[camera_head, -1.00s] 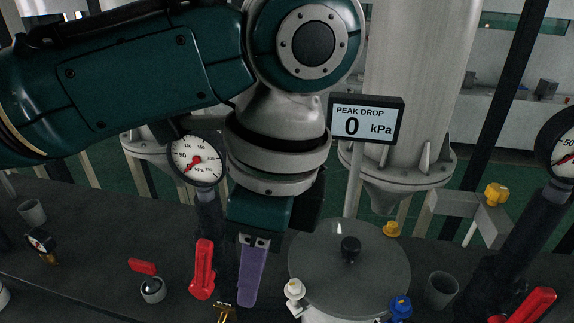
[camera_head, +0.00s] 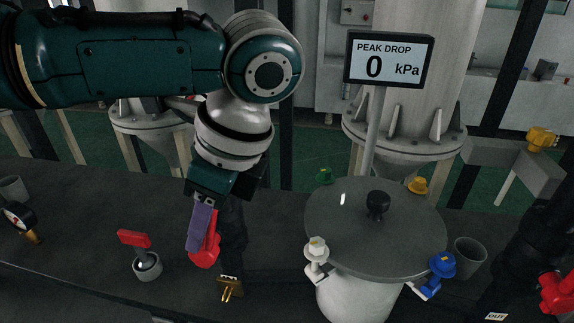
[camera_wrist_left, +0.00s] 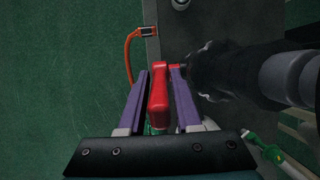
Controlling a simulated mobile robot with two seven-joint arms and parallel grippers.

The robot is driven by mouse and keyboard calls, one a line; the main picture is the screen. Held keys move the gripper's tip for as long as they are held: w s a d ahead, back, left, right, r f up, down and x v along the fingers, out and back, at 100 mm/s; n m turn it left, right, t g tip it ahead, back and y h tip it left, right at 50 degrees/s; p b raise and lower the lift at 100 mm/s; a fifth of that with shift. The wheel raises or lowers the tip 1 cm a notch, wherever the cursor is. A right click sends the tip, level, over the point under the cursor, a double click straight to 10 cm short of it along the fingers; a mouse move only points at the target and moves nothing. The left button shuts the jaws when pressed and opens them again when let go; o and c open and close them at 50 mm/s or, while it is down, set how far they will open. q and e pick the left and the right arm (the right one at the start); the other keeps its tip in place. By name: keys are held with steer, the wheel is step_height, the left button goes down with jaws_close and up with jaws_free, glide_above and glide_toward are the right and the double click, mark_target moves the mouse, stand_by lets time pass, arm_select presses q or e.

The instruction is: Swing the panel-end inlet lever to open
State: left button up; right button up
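The red inlet lever (camera_head: 207,252) stands on the dark pipe at left of centre in the head view, partly covered by my left gripper. My left gripper (camera_head: 196,243) reaches down over it with purple fingers. In the left wrist view, the red lever (camera_wrist_left: 159,100) lies between the two purple fingers (camera_wrist_left: 160,90). The fingers are apart, one on each side, with narrow gaps visible; no firm grip shows. My right gripper is in neither view.
A lidded pot (camera_head: 375,225) with white (camera_head: 317,250) and blue (camera_head: 441,265) fittings stands right of the lever. A small red-handled valve (camera_head: 134,239) is at left. A display (camera_head: 388,60) reads 0 kPa. Another red handle (camera_head: 558,292) is at far right.

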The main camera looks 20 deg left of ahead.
arm_select(q)
steer(key=shift+a+f, duration=0.15)
steer(key=shift+f, duration=0.2)
jaws_close()
steer(key=shift+r, duration=0.15)
stand_by(1.1)
